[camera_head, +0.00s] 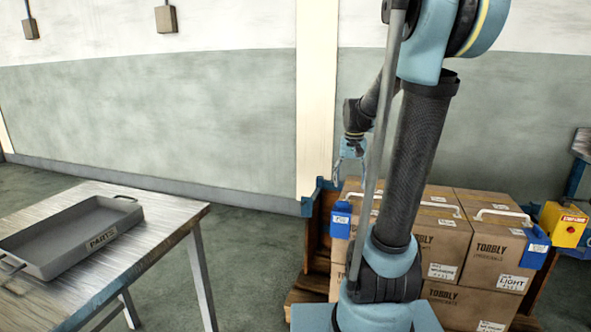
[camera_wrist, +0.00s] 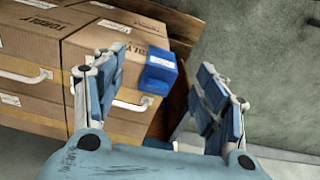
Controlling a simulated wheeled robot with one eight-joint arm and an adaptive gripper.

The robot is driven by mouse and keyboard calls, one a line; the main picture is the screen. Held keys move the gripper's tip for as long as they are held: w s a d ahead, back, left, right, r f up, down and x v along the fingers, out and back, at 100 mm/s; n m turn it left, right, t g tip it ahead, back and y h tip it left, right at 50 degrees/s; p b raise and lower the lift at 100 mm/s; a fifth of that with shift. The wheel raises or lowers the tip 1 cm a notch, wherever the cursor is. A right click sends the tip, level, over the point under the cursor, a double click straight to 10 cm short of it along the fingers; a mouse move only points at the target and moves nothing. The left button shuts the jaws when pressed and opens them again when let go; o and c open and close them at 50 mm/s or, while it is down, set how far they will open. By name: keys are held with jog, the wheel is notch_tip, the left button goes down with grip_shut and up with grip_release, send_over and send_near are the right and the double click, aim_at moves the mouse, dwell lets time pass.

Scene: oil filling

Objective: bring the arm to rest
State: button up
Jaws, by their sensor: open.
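My gripper (camera_head: 350,158) hangs from my raised arm in the middle of the head view, in front of the wall and the cream pillar. In the wrist view my gripper (camera_wrist: 161,100) has its two blue-padded fingers spread apart, with nothing between them. Behind the fingers are the cardboard boxes and a blue corner piece (camera_wrist: 160,72). My thick arm link hides part of the boxes in the head view.
Stacked cardboard boxes (camera_head: 501,250) stand on a wooden pallet behind my arm. A metal table (camera_head: 165,215) at left holds a grey parts tray (camera_head: 60,240). A yellow box with a red button (camera_head: 565,225) is at right. Open floor lies between table and boxes.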

jog(key=s+f+n, duration=0.1)
jog(key=s+f, duration=0.3)
jog(key=s, duration=0.7)
jog(key=s+f+n+t, duration=0.1)
jog(key=s+f, duration=0.4)
jog(key=s, duration=0.7)
jog(key=shift+s+a+f+n+t, duration=0.2)
jog(key=shift+a+n+t, duration=0.1)
jog(key=shift+a+n, duration=0.1)
